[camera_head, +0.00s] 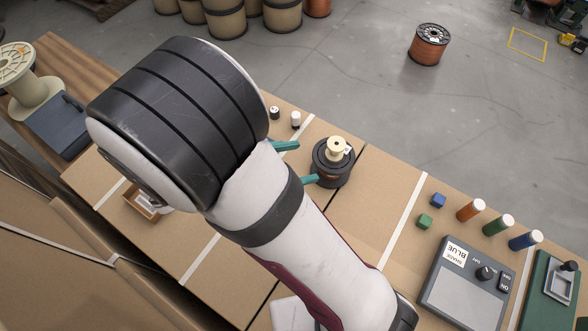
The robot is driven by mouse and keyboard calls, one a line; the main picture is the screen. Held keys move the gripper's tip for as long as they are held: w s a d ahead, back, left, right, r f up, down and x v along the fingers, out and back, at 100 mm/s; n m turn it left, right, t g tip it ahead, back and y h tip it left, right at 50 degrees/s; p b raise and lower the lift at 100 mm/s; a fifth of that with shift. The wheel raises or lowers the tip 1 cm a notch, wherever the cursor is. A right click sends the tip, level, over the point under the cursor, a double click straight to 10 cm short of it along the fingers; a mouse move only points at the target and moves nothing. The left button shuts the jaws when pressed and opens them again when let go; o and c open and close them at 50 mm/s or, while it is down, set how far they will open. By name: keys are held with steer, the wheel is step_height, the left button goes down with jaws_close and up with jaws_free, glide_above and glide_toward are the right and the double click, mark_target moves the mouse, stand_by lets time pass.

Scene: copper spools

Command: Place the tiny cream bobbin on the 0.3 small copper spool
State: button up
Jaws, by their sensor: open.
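The tiny cream bobbin (337,146) sits upright on top of a small spool (332,172) with dark flanges and a little copper winding showing between them. The spool stands on the cardboard-coloured bench top, and a small white label shows on it, too small to read. My gripper (304,162) is open, with its two teal fingers to the left of the bobbin and spool. The lower finger's tip appears close to the spool's left side; I cannot tell whether it touches. My arm hides the bench to the left and below.
Blue (438,200) and green (424,222) cubes, capped cylinders (497,225) and a grey control box (463,287) stand to the right. Two small capped pots (295,119) stand behind the gripper. A large cream spool (30,88) is far left. Bench between spool and cubes is clear.

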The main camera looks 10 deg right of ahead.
steer(key=s+d+r+m+g+y, duration=0.3)
steer(key=s+d+m+g+y, duration=0.25)
steer(key=s+m, duration=0.5)
steer(key=s+a+r+m+t+y, duration=0.1)
steer(key=s+a+m+y, duration=0.3)
steer(key=m, duration=1.1)
steer(key=a+r+y, duration=0.1)
steer(key=a+y, duration=0.1)
steer(key=y, duration=0.2)
steer(key=shift+s+r+t+y, duration=0.15)
steer(key=shift+s+t+y, duration=0.05)
steer(key=shift+t+y, duration=0.15)
steer(key=shift+m, duration=0.25)
